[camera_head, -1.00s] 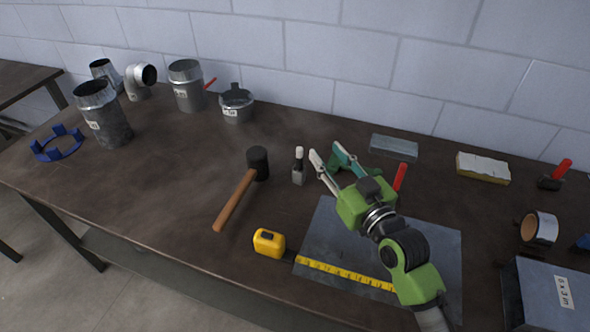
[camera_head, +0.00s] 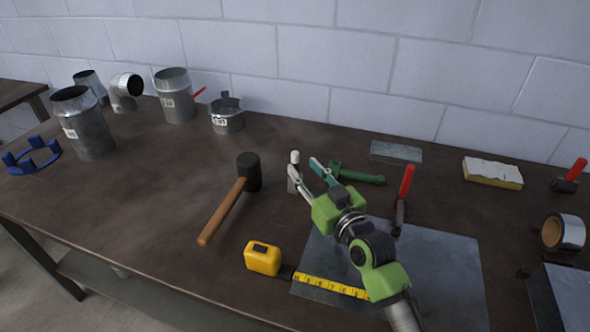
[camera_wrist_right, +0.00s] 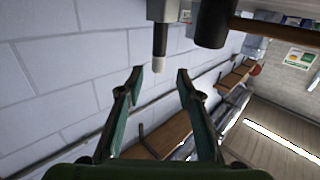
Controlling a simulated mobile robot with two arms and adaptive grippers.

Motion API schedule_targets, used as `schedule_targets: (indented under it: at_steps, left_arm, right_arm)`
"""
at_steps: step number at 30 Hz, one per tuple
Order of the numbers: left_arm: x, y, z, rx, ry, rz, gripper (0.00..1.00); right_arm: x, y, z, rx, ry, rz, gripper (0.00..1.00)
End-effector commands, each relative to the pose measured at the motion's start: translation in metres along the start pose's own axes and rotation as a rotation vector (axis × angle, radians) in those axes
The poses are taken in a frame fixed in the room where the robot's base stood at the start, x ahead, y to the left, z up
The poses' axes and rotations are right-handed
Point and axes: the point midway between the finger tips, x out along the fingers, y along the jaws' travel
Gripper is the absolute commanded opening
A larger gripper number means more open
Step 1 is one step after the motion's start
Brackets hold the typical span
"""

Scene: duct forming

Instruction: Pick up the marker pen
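The marker pen (camera_head: 295,157), dark with a white top end, stands upright in a small grey block (camera_head: 292,187) right of the mallet. My right gripper (camera_head: 303,167) is open at the pen, one fingertip overlapping it in the head view. In the right wrist view, the pen (camera_wrist_right: 159,42) appears with its white end towards the gap between my open fingertips (camera_wrist_right: 160,74). The fingers show clear space on both sides and do not grip it. My left gripper is not in view.
A mallet (camera_head: 228,205) lies left of the pen, and a yellow tape measure (camera_head: 263,258) in front. A green-handled tool (camera_head: 362,178) and a red-handled tool (camera_head: 404,195) lie to the right, near a metal sheet (camera_head: 455,275). Duct pieces (camera_head: 177,95) stand at the back left.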

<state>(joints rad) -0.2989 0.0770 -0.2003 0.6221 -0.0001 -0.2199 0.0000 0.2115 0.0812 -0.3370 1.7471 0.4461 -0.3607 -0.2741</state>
Motion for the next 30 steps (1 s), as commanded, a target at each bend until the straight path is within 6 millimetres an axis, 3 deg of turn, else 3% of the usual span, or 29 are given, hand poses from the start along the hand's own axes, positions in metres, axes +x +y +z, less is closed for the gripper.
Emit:
schedule_targets:
  at_steps: [8,18,27,28,30]
  left_arm:
    - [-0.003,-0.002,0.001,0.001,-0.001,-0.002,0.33]
    - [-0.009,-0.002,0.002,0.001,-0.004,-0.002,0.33]
    - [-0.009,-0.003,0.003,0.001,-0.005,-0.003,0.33]
    - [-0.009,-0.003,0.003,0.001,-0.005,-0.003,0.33]
    - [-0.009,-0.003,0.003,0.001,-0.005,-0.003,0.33]
  right_arm:
    - [0.02,0.001,-0.001,0.0,0.0,-0.001,0.33]
    - [0.061,0.003,0.002,0.0,0.0,-0.001,0.33]
    - [0.065,0.003,0.003,0.0,0.0,0.0,0.33]
    - [0.065,0.003,0.003,0.0,0.0,0.0,0.31]
    - [0.065,0.003,0.003,0.0,0.0,0.0,0.12]
